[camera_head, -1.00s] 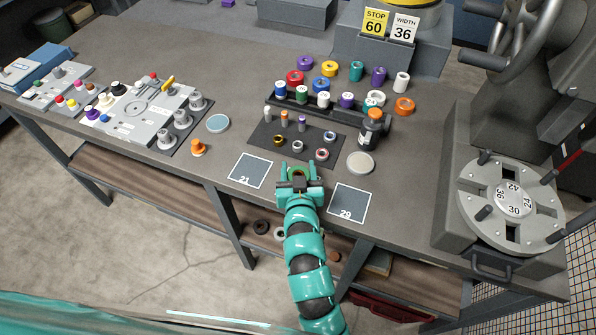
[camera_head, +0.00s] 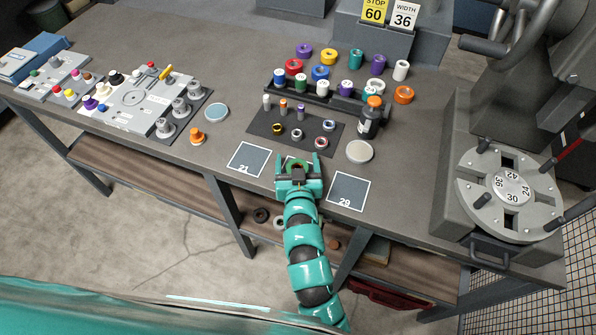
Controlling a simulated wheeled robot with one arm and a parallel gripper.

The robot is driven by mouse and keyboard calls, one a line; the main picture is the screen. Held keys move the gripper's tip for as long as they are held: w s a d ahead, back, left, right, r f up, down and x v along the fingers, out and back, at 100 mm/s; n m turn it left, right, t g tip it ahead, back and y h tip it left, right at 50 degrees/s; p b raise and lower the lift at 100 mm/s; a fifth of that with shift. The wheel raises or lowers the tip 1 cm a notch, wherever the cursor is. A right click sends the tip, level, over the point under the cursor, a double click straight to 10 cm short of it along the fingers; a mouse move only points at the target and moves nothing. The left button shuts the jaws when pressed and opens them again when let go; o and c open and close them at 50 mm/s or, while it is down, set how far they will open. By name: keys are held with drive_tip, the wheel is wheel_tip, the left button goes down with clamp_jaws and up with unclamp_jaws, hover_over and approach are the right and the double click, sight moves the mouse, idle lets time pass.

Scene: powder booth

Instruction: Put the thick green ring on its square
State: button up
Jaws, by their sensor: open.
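My gripper (camera_head: 298,165) is at the front of the table, its teal fingers spread open. A green ring (camera_head: 297,163) shows between the fingers, partly covered by them. It appears to lie over a middle square (camera_head: 289,159), of which only a bit of the far edge shows. The rest of that square and its number are hidden by my gripper. A square marked 21 (camera_head: 249,158) lies to its left and a square marked 29 (camera_head: 348,190) to its right, both bare. I cannot tell whether a finger touches the ring.
A dark mat (camera_head: 296,132) with small rings and pegs lies just beyond. Several coloured rings and a rack of capped bottles stand behind it. A dark bottle with an orange cap (camera_head: 370,116) and a pale disc (camera_head: 359,151) are at right. A grey turntable (camera_head: 511,195) stands far right.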

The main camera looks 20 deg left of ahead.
drive_tip(key=shift+s, duration=0.25)
drive_tip(key=b+v, duration=0.3)
drive_tip(key=v, duration=0.8)
drive_tip(key=shift+s+d, duration=0.2)
drive_tip(key=shift+r, duration=0.1)
